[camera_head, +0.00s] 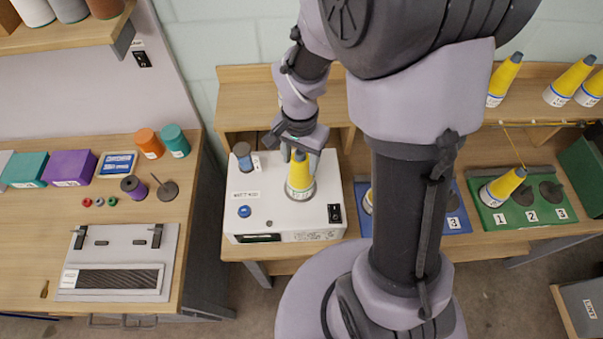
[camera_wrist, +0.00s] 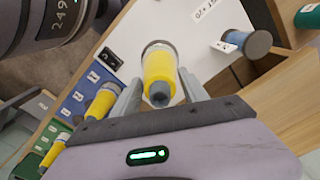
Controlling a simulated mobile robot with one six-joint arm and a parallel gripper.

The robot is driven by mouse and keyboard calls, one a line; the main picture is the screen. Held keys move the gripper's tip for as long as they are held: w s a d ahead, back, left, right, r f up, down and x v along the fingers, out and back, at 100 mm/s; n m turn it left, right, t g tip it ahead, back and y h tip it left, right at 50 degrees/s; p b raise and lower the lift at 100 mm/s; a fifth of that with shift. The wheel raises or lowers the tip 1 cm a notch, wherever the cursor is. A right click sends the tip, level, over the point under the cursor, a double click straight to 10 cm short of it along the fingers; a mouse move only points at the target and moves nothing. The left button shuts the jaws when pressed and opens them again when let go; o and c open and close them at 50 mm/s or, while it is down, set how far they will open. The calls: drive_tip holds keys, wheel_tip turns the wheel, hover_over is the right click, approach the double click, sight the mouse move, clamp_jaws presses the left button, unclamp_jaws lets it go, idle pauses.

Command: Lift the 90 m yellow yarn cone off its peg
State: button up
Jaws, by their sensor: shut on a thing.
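A yellow yarn cone (camera_head: 300,179) with a grey-blue tip and a white label is upright at the white box-shaped device (camera_head: 265,200); I cannot tell whether its base rests on it. My gripper (camera_head: 298,150) is shut on its upper part from above. In the wrist view my gripper (camera_wrist: 160,88) has its fingers on either side of the cone (camera_wrist: 159,68). The label is too small to read. Another yellow cone (camera_head: 503,186) leans on the green board (camera_head: 515,220), beside bare dark pegs. A further cone (camera_head: 368,201) at the blue board (camera_head: 458,222) is mostly hidden by my arm.
A grey-blue cylinder (camera_head: 243,153) stands at the device's back left. Several yellow cones, including one at the right (camera_head: 505,78), stand on the back shelf (camera_head: 525,114). The left bench (camera_head: 40,235) holds boxes, spools and a grey tray. My arm fills the centre.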

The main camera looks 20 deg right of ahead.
wheel_tip(320, 180, up, 8)
drive_tip(key=p, duration=0.6)
